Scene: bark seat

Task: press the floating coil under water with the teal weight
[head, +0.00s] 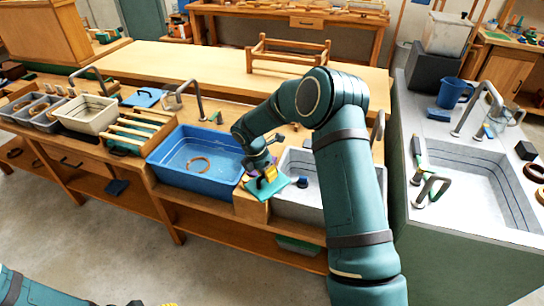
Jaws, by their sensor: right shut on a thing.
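The coil (198,164) is a thin tan-orange ring. It lies within the water in the blue tub (160,160), left of my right gripper. My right gripper (267,180) points down at the tub's right end, over the wooden divider, with yellow at its fingertips. It is shut on the teal weight (265,207), a flat teal piece partly hidden by the fingers. The weight is outside the tub, apart from the coil. Only small tips of my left gripper (152,303) show at the bottom edge; its jaws cannot be made out.
A grey sink (295,208) lies right of the divider, with a small dark blue thing (302,182) in it. A slatted wooden rack (135,130) and cream bin (85,115) stand left of the tub. Taps (196,95) rise behind. A stone sink unit (455,220) is at right.

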